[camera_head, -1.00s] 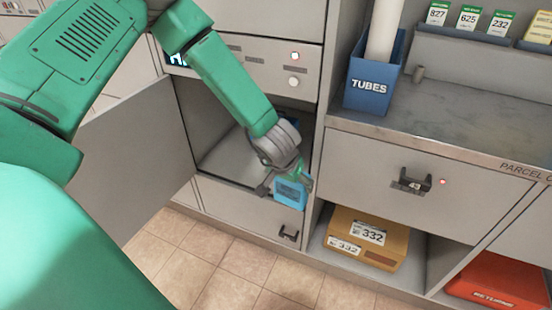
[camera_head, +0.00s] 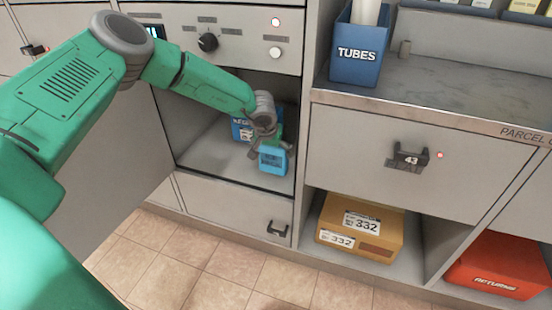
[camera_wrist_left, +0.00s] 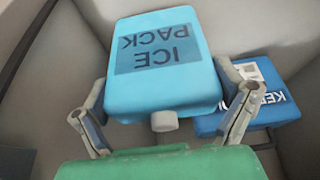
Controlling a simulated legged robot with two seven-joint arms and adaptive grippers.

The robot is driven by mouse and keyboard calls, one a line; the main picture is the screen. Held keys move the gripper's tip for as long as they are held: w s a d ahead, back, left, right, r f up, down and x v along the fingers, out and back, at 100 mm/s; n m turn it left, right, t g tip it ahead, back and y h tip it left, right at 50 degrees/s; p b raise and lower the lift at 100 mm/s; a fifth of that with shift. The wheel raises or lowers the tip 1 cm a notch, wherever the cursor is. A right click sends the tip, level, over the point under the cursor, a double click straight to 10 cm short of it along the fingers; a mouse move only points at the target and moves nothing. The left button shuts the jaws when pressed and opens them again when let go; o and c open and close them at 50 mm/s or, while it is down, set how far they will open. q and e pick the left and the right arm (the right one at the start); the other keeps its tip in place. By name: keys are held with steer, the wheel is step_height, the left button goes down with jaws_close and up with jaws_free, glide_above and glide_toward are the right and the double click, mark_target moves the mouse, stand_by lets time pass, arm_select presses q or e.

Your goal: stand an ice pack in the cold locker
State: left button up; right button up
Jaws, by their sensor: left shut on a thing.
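A light blue ice pack (camera_head: 273,159) is held by my left gripper (camera_head: 268,147), inside the open cold locker (camera_head: 205,160) near its front edge. In the left wrist view the ice pack (camera_wrist_left: 160,60) shows its dark label upside down, with a small round cap toward me. The two fingers of my left gripper (camera_wrist_left: 165,115) are on either side of it. I cannot tell whether the pack touches the locker floor. My right gripper is not in view.
A darker blue box (camera_head: 241,128) stands deeper in the locker, behind my gripper; it also shows in the left wrist view (camera_wrist_left: 250,105). The locker's door (camera_head: 100,170) hangs open at the left. A counter with a blue tubes bin (camera_head: 357,55) is at the right.

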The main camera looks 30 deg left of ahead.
arm_select(q)
steer(key=shift+w+a+f, duration=0.1)
steer(key=shift+w+a, duration=0.15)
steer(key=shift+w, duration=0.3)
steer(key=shift+w+a+f, duration=0.1)
steer(key=shift+w+a, duration=0.15)
steer(key=shift+w, duration=0.25)
steer(key=f+b, duration=0.2)
steer(key=w+f+b, duration=0.1)
steer(key=shift+d+f, duration=0.1)
steer(key=shift+d, duration=0.15)
steer(key=shift+c, duration=0.7)
steer(key=shift+a, duration=0.15)
steer(key=o, duration=1.4)
steer(key=shift+s+a, duration=0.1)
steer(key=shift+c, duration=0.2)
